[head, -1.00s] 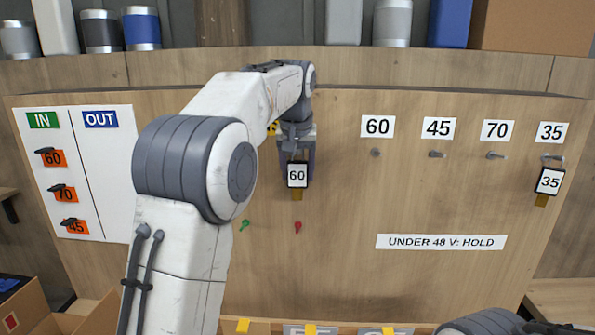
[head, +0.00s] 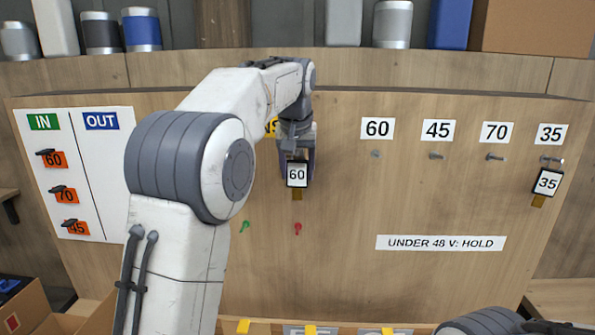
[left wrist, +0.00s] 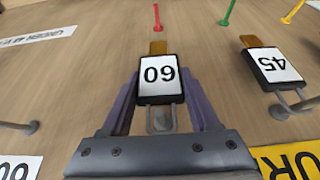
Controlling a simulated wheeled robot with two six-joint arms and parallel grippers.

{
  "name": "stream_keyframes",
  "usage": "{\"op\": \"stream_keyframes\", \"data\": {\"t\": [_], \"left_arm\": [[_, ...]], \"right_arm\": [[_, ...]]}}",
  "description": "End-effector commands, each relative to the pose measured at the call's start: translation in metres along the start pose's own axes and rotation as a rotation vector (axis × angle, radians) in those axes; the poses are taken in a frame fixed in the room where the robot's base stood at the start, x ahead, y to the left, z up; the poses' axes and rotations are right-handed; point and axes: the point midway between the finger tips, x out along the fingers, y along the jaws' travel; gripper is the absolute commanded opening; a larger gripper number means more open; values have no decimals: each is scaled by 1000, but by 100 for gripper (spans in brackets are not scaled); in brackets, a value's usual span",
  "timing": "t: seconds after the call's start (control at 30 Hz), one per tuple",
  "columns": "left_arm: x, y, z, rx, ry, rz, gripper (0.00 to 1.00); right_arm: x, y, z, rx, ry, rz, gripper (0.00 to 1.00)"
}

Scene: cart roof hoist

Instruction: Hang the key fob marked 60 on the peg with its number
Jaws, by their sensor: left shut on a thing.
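The fob marked 60 (head: 297,174) is black-framed with a white face and a tan end. My left gripper (head: 297,160) is shut on it in front of the board, left of the bare peg (head: 375,154) under the 60 label (head: 377,128). In the left wrist view the fob (left wrist: 159,76) appears upside down between the fingers of the gripper (left wrist: 162,112). The 60 peg (left wrist: 32,127) is at the left there, apart from the fob. My right gripper is out of view.
A fob marked 45 (left wrist: 272,66) hangs beside my left gripper. The 45 (head: 436,155) and 70 (head: 494,156) pegs are bare. A fob marked 35 (head: 547,182) hangs on its own peg. Small red (head: 298,228) and green (head: 245,226) pegs stick out below.

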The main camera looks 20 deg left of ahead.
Motion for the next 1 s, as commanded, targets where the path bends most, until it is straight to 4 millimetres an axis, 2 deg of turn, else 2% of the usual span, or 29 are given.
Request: {"op": "stream_keyframes", "data": {"t": [0.7,1.0], "left_arm": [[-21,0,30,0,1,1,0],[-25,0,34,0,0,0,0]], "right_arm": [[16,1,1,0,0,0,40],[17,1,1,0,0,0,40]]}}
